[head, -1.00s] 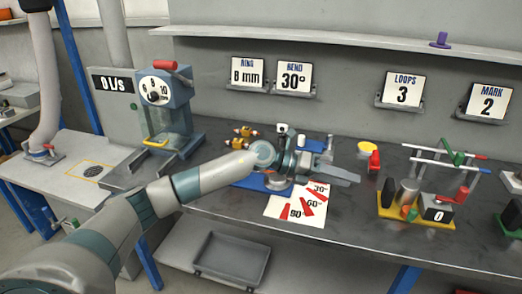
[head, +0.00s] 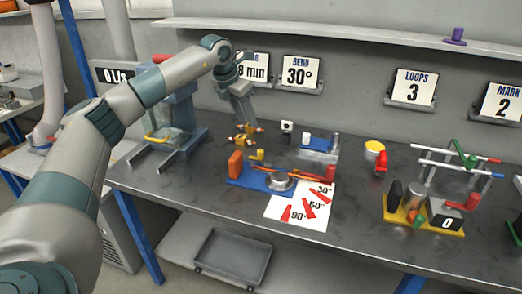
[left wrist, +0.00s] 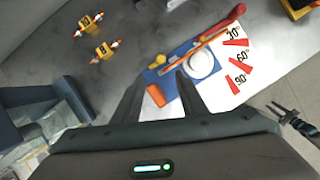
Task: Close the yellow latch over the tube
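The bending jig has a blue base (head: 240,181) with an orange block (head: 236,163), a round grey disc (head: 281,182) and a small yellow latch (head: 258,156). The latch also shows in the left wrist view (left wrist: 159,62), beside an orange-red bar (left wrist: 207,38). I cannot clearly tell the tube apart from the bar. My left gripper (head: 245,120) hangs above and behind the jig in the head view. Its fingers (left wrist: 158,80) are apart and empty in the left wrist view. A grey part with dark prongs (left wrist: 292,118) may be my right gripper.
Two yellow clips (head: 246,133) lie behind the jig. The angle sheet (head: 300,208) lies in front. A blue-framed machine (head: 180,120) stands left, a yellow-based fixture (head: 402,214) right. The table between is clear.

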